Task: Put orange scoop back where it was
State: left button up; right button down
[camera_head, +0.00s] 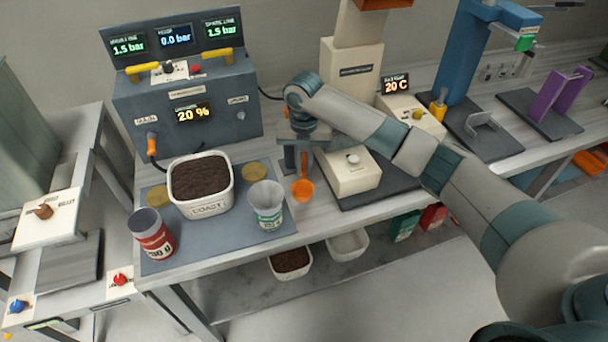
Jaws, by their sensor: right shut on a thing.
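The orange scoop (302,189) hangs bowl-down, with its handle going up into my right gripper (303,160). My right gripper points down and is shut on the scoop's handle. The scoop shows just right of the white-and-green cup, near the front edge of the bench. I cannot tell whether the scoop touches the bench top or hangs above it. The upper handle is partly hidden by the gripper. My left gripper is not in view.
A white tub of dark granules (188,207), a white-and-green cup (266,205) and a red cup (151,235) stand on a blue-grey mat (200,247). A grey control box (187,90) stands behind them. A white box with a knob (349,178) is close right of the scoop.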

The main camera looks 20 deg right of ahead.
aim_at(304, 177)
jog(key=shift+f+p, duration=0.55)
jog(key=shift+f, duration=1.35)
jog(key=shift+f, duration=0.2)
jog(key=c, duration=1.8)
grip_release()
